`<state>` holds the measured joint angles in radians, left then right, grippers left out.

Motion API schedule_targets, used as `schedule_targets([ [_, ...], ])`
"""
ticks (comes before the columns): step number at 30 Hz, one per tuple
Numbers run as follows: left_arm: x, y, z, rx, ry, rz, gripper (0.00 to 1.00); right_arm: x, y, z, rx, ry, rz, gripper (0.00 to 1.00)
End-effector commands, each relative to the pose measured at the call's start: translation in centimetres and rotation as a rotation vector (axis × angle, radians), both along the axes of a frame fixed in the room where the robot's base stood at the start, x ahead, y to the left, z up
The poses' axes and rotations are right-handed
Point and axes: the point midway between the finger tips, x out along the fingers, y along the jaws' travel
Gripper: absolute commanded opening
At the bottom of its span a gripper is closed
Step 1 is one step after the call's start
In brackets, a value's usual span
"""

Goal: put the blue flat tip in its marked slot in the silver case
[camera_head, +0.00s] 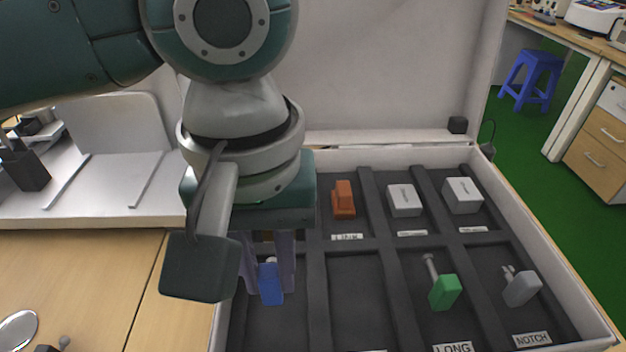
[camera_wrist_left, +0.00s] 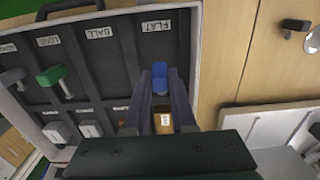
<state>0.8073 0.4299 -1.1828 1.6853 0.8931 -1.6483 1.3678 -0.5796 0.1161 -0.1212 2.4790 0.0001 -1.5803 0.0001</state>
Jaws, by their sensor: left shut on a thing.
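The silver case (camera_head: 572,262) stands open on the table with a dark divided insert. My left gripper (camera_head: 268,264) points down over the front left compartment, its two fingers shut on the blue flat tip (camera_head: 270,286). In the left wrist view the blue tip (camera_wrist_left: 160,74) sits between the fingertips (camera_wrist_left: 160,92), over the compartment with the FLAT label (camera_wrist_left: 156,26). I cannot tell whether the tip touches the compartment floor. The FLAT label is hidden in the head view. My right gripper is not in view.
The green piece (camera_head: 444,290) is in the LONG compartment and a grey piece (camera_head: 520,288) in NOTCH. The BALL compartment (camera_wrist_left: 106,62) is empty. An orange piece (camera_head: 343,200) and white blocks (camera_head: 404,200) fill back compartments. Dividers and the case wall surround the gripper.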

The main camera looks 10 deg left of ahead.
Motion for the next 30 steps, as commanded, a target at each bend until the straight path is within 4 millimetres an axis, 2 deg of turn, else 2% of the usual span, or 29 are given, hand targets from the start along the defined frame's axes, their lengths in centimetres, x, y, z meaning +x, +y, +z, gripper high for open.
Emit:
schedule_targets([
  [3, -0.1, 0.1, -2.3, 0.004, 0.002, 0.001, 0.0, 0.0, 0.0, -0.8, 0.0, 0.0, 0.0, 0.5],
  [6, 0.0, 0.0, -3.5, 0.002, 0.002, 0.0, 0.0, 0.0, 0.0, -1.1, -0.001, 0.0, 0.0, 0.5],
  [18, 0.0, 0.0, -3.9, 0.001, 0.001, 0.0, 0.0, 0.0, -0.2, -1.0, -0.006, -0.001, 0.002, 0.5],
  [19, 0.0, 0.0, -3.9, 0.001, 0.0, 0.0, 0.25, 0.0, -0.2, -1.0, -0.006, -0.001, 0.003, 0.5],
  [27, 0.0, 0.0, -3.9, 0.001, 0.0, 0.0, 0.54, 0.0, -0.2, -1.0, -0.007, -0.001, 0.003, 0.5],
  [30, 0.0, 0.0, -3.9, 0.001, 0.0, 0.0, 0.54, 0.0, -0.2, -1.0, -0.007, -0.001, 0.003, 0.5],
])
